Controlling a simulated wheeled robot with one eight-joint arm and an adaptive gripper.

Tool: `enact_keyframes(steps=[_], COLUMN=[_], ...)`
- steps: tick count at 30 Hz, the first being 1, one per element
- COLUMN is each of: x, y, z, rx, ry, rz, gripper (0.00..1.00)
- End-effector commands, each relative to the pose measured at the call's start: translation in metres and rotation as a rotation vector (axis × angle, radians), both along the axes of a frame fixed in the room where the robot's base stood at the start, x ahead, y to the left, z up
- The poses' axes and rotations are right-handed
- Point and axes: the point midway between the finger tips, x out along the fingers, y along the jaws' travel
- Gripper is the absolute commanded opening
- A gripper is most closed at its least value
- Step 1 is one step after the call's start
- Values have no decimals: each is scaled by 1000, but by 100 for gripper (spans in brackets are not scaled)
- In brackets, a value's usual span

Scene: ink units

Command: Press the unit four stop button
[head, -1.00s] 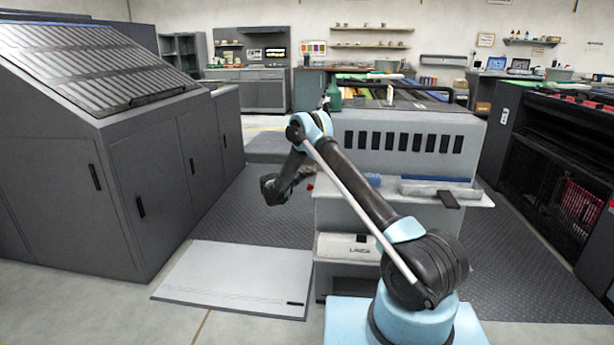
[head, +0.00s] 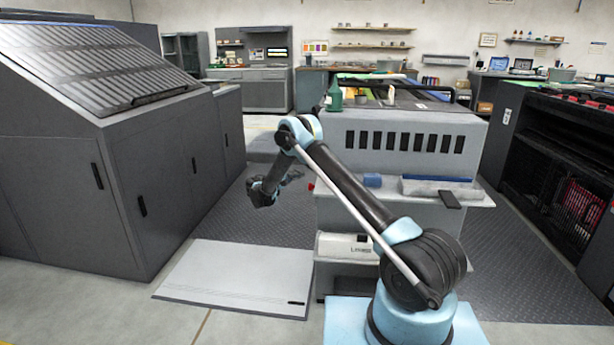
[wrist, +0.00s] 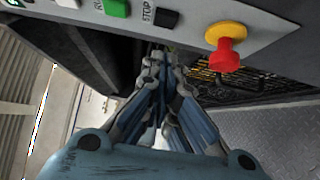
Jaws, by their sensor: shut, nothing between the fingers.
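In the wrist view a grey panel (wrist: 272,22) crosses the top. It carries a black button (wrist: 166,17) beside a STOP label, a green button (wrist: 116,8) to its left, and a red mushroom button (wrist: 225,54) on a yellow collar to the right. My gripper (wrist: 165,58) is shut and empty. Its tips appear just below the black button in the picture; I cannot tell how far apart they are, and no contact is clear. In the head view my gripper (head: 291,178) is left of the grey unit (head: 400,142). No unit number is readable.
A white button (wrist: 68,3) is at the panel's upper left. In the head view a large dark cabinet (head: 60,190) stands left, and a dark open-fronted machine (head: 560,150) stands right. A pale floor plate (head: 235,278) lies in front. Patterned dark flooring (head: 225,215) is open between cabinet and unit.

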Motion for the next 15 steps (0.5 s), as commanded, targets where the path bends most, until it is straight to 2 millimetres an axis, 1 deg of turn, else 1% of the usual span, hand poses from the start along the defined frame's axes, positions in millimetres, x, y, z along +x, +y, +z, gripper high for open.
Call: enact_keyframes(steps=[1, 3, 7, 15], x=[-7, -15, -27, -36], y=[8, 16, 28, 37], z=[0, 0, 0, 0], rx=[0, 0, 0, 0], ry=[0, 0, 0, 0], rz=[2, 1, 0, -5], gripper=[0, 0, 0, 0])
